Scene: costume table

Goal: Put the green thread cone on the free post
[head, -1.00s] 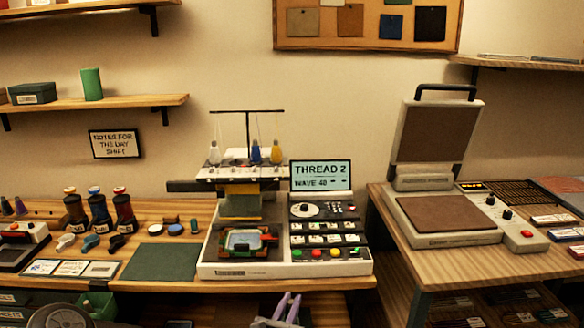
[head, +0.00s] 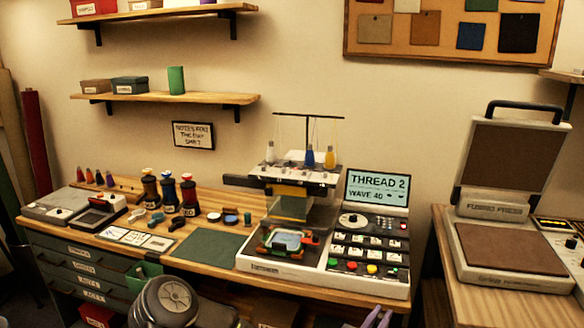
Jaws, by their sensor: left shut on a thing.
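My left gripper (head: 378,317) shows only as two pale purple-grey fingertips at the bottom edge, in front of the table. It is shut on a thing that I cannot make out. I cannot pick out a green thread cone with certainty. The embroidery machine (head: 385,282) carries a white cone (head: 270,153), a blue cone (head: 310,158) and a yellow cone (head: 330,158) on its top rack. A gap lies between the white and blue cones; a bare post there is too small to make out. My right gripper is out of view.
Several small cones (head: 99,178) stand on a wooden holder at the far left. Dark bottles (head: 170,194) stand on the table behind small cards and tools. A green mat (head: 208,246) lies clear beside the machine. A heat press (head: 510,265) stands on the right table.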

